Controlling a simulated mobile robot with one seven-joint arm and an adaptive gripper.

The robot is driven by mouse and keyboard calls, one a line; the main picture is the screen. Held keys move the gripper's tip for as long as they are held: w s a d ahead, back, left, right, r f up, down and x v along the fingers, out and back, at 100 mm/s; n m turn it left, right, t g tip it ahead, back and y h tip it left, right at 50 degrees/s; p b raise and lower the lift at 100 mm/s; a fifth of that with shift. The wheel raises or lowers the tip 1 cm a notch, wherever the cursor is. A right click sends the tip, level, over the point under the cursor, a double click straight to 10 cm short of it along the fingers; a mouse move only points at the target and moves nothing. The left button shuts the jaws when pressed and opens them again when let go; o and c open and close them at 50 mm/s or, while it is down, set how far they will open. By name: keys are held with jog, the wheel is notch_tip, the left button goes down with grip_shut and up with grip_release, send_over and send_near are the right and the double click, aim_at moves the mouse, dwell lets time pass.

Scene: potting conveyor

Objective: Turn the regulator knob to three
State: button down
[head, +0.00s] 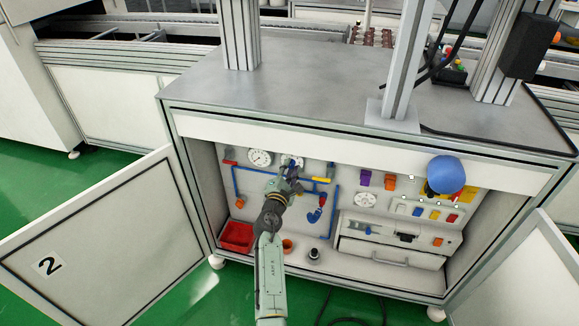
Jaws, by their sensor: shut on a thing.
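My gripper (291,174) reaches into the open cabinet from below. Its fingers are at the back panel, just under a small round gauge (292,161), and are shut at the spot of the regulator knob. The knob is mostly hidden behind the fingers; its marks and setting cannot be read at this size. Blue pipes (318,181) run on both sides of the gripper. A second white gauge (259,157) is to the upper left.
A red bin (237,237), an orange cup (287,246) and a dark round part (314,254) are on the cabinet floor. The left door (95,240) and right door (515,270) stand open. A blue ball-shaped thing (444,174) and a drawer unit (385,250) are at the right.

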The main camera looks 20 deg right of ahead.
jog(key=shift+r+n+p, duration=0.1)
jog(key=shift+n+p, duration=0.2)
jog(key=shift+n, duration=0.6)
jog(key=c, duration=1.4)
grip_release()
jog(key=shift+o, duration=0.2)
jog(key=v, duration=1.2)
